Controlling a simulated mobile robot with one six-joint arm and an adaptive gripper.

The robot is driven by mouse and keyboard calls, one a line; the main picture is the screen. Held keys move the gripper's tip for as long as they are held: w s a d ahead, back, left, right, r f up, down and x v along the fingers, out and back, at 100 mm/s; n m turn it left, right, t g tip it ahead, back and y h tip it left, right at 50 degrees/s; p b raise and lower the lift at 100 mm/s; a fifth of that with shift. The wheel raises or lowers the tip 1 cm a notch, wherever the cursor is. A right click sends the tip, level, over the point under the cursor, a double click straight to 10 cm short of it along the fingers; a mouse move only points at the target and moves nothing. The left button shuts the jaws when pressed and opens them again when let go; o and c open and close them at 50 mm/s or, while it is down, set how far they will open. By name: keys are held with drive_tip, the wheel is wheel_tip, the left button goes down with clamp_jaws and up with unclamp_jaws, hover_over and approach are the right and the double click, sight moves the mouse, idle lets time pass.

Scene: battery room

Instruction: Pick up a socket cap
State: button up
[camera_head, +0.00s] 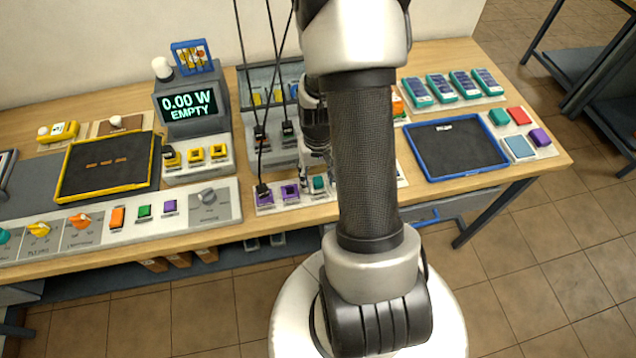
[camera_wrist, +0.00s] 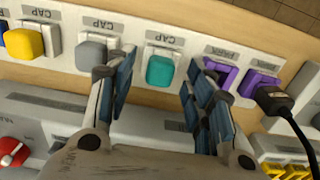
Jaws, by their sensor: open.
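In the wrist view, where labels appear upside down, a row holds a yellow cap (camera_wrist: 24,42), a grey cap (camera_wrist: 91,55) and a teal cap (camera_wrist: 160,70), each beside a "CAP" label. The teal cap also shows in the head view (camera_head: 319,182). My gripper (camera_wrist: 158,84) is open and empty, with blue-padded fingers on either side of the teal cap's position in the picture. Whether the fingers are down at cap height is unclear. In the head view, my arm hides the grey and yellow caps, and my gripper (camera_head: 316,165) is partly covered.
Purple "PARK" sockets (camera_wrist: 220,75) sit beside the teal cap, one with a black plug (camera_wrist: 272,100). Cables (camera_head: 264,100) hang from above near my gripper. A blue-rimmed tray (camera_head: 409,160) is right; a yellow-rimmed tray (camera_head: 66,165) is left. A display (camera_head: 190,105) reads "0.00 W EMPTY".

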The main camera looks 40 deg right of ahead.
drive_tip(key=shift+c, duration=0.5)
drive_tip(key=c, duration=0.8)
drive_tip(key=shift+r, duration=0.1)
